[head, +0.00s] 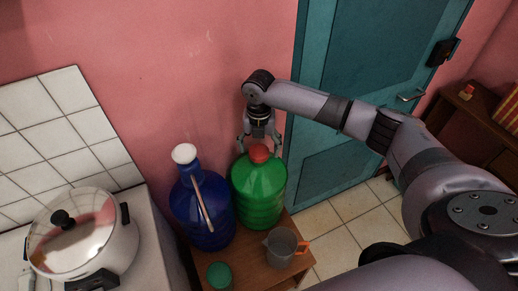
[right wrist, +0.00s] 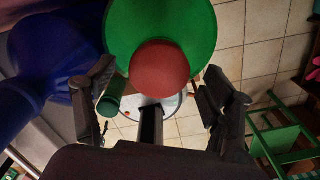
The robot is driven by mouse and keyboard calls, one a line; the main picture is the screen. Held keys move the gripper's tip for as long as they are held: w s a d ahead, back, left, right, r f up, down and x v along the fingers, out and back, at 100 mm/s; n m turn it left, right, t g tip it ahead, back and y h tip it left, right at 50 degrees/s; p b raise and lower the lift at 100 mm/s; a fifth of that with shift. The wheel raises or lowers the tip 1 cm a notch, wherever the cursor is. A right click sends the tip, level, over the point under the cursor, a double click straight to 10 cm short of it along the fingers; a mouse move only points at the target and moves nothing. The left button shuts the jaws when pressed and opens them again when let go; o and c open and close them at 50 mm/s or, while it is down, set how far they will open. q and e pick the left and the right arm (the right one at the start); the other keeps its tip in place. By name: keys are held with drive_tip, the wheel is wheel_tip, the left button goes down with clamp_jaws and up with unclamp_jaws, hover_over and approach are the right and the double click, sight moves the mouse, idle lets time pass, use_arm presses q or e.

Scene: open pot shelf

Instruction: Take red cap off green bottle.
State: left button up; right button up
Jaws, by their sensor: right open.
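The green bottle (head: 259,191) stands upright on a small wooden table. Its red cap (head: 259,153) sits on top of it. My right gripper (head: 260,145) is open above the bottle, with its fingers pointing down on either side of the cap. In the right wrist view the cap (right wrist: 160,69) shows ahead of the open fingers, in front of the green bottle (right wrist: 130,25), with gaps on both sides. I cannot tell how far above the cap the fingertips are. My left gripper is not in view.
A blue bottle (head: 196,222) with a white cap (head: 184,153) stands close on the left. A grey cup with an orange handle (head: 281,246) and a green lidded item (head: 219,275) are in front on the table (head: 253,275). A pot (head: 82,240) stands at left.

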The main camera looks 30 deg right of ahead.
sight(259, 150)
drive_tip(key=shift+f, duration=0.35)
drive_tip(key=shift+c, duration=0.3)
drive_tip(key=c, duration=0.8)
drive_tip(key=shift+r+b, duration=1.8)
drive_tip(key=shift+r, duration=8.25)
